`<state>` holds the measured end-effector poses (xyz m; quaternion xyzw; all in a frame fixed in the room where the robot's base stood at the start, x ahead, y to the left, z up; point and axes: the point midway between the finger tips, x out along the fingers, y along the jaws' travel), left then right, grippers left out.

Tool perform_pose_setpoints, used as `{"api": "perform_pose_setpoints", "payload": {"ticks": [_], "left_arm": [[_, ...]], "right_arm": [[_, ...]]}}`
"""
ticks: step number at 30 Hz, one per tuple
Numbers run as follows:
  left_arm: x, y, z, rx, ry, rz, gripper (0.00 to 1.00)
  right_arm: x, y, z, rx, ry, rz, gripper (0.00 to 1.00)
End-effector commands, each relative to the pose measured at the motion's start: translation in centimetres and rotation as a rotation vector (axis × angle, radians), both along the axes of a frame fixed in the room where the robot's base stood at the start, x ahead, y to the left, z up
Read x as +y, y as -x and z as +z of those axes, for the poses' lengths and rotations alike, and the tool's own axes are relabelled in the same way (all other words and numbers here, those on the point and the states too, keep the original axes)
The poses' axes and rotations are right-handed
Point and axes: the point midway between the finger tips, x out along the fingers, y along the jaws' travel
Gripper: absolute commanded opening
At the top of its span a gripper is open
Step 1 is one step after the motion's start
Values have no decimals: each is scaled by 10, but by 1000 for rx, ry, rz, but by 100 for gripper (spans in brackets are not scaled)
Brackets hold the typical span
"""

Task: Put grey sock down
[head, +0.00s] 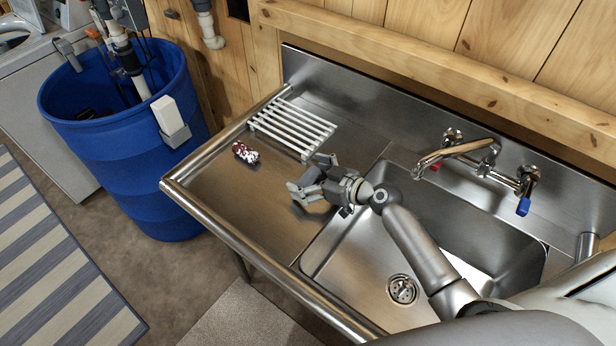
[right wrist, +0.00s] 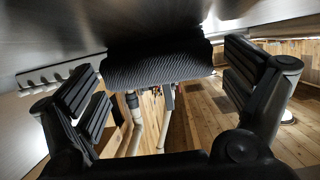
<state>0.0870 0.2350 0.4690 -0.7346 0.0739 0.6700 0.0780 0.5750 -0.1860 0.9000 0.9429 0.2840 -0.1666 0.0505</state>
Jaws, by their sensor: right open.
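My right gripper (head: 314,184) is low over the steel drainboard (head: 225,190), left of the sink basin, with its fingers spread. In the right wrist view its two padded fingers (right wrist: 165,90) stand wide apart. Between them is a dark grey ribbed, knit-looking piece, which looks like the grey sock (right wrist: 158,65), against the steel surface. Neither finger visibly touches it. A small grey patch of it (head: 312,177) seems to show between the fingers in the head view, but the fingers mostly hide it. My left gripper is not in view.
A dark red and white patterned bundle (head: 246,152) lies on the drainboard near a white slatted rack (head: 293,127). The sink basin (head: 350,250) and tap (head: 460,150) are to the right. A blue barrel (head: 130,150) stands left. The drainboard's front left is clear.

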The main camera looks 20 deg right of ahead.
Motion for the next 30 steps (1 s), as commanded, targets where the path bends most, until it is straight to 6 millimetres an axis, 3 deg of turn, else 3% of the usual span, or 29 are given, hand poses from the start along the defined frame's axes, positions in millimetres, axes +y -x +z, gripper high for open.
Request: {"api": "perform_pose_setpoints", "payload": {"ticks": [6, 18, 30], "left_arm": [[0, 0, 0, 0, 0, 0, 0], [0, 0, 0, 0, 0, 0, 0], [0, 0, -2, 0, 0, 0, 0]], "right_arm": [[0, 0, -1, 1, 1, 0, 94], [0, 0, -1, 1, 1, 0, 44], [0, 0, 6, -1, 3, 1, 43]]}}
